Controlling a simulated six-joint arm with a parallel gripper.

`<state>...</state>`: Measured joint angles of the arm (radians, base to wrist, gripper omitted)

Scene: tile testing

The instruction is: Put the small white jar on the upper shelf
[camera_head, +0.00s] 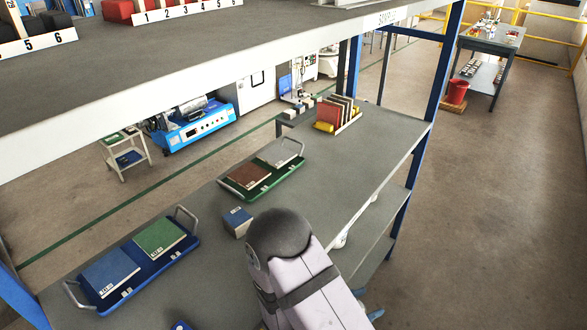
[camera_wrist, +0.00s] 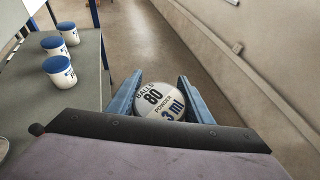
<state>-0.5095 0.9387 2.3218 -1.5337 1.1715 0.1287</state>
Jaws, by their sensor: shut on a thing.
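The small white jar (camera_wrist: 158,101) is between the two blue fingers of my gripper (camera_wrist: 160,82) in the wrist view. Its round face carries dark print reading "BALLS 80 POWDER 3 ml". My gripper is shut on it, over the floor beside a grey shelf. In the head view my arm hides the jar and most of the gripper. The upper shelf (camera_head: 205,62) is a grey board with a white front edge, crossing the top left of the head view.
The lower shelf (camera_head: 325,180) bears a blue tray (camera_head: 183,254), a green tray (camera_head: 232,190), a small blue box (camera_head: 236,221) and a rack of upright tiles (camera_head: 338,112). Several blue-lidded white jars (camera_wrist: 60,70) stand left in the wrist view. Blue posts (camera_head: 440,75) flank the shelves.

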